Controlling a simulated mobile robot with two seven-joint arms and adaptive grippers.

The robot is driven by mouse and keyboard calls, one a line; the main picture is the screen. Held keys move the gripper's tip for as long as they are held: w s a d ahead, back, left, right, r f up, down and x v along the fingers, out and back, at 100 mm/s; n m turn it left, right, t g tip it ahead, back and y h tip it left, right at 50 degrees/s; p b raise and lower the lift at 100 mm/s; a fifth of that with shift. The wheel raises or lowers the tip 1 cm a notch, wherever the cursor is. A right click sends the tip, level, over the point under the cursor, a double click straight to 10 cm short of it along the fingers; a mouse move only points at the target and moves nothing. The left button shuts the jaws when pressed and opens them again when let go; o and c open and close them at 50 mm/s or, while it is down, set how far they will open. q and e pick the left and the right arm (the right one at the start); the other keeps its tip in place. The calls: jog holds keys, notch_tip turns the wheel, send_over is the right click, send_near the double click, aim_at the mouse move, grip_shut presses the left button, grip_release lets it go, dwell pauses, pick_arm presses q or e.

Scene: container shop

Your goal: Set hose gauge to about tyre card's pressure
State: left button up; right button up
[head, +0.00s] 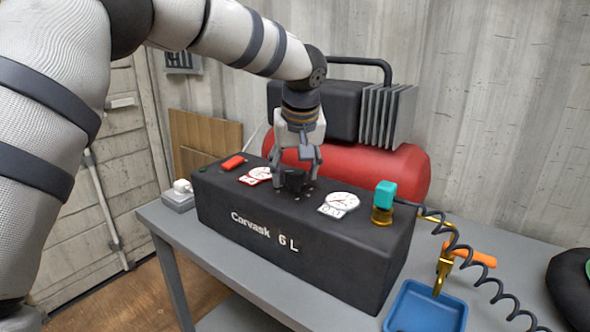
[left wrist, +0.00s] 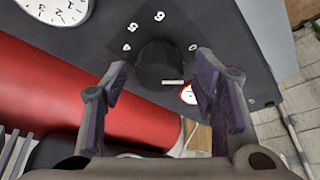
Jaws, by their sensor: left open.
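A dark box lettered "Corvask 6 L" (head: 265,240) stands on the grey table. On its top, a black knob (left wrist: 160,66) sits between two dials, with white numerals around it. My left gripper (head: 296,178) is over this knob, fingers open on either side; I cannot tell whether they touch it. The right white gauge (head: 341,201) is nearer the hose outlet and shows partly in the left wrist view (left wrist: 58,10). The left gauge (head: 260,174) has a red label. Needle readings are too small to tell. No tyre card is discernible. My right gripper is not in view.
A teal-topped brass fitting (head: 384,200) stands at the box's right end. A dark coiled hose (head: 462,248) runs right past a blue tray (head: 428,308) and an orange-handled tool (head: 470,255). A red tank (head: 385,170) lies behind. A black tyre (head: 570,285) is at right.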

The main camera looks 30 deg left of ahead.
pick_arm(q)
jog(key=c, duration=1.2)
jog(key=shift+o, duration=0.2)
